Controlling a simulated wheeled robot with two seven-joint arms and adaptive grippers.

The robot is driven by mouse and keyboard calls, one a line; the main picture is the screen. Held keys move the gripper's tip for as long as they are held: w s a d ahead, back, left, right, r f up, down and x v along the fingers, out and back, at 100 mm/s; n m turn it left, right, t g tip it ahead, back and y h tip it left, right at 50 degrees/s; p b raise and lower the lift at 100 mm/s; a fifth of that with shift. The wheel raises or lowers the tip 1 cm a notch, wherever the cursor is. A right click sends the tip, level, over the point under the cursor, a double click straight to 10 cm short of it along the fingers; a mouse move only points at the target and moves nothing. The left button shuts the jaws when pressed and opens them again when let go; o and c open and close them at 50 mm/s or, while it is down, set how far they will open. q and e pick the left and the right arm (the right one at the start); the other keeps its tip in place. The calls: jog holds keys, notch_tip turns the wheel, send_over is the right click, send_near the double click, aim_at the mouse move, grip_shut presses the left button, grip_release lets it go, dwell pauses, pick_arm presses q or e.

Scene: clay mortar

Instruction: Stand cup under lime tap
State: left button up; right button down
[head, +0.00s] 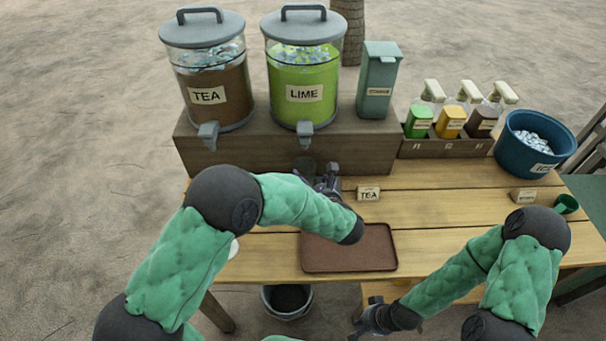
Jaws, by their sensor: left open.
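The lime dispenser (304,75), filled with bright green drink, stands on a brown wooden riser, and its grey tap (305,130) points down at the front. A dark see-through cup (304,167) appears to stand upright on the table below this tap, against the riser's front. Its lower part is hidden by my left arm. My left gripper (325,178) is open just right of the cup; I cannot tell whether it touches it. My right gripper (362,326) hangs low near the bottom edge, away from the cup; its fingers are too small to read.
The tea dispenser (207,85) stands left of the lime one. A grey-green box (378,85), a bottle rack (440,148) and a blue ice bucket (537,145) are to the right. A TEA sign (368,193) and brown tray (350,255) are in front.

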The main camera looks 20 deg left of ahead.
pick_arm(q)
jog(key=shift+p+v, duration=0.7)
jog(key=shift+v, duration=2.1)
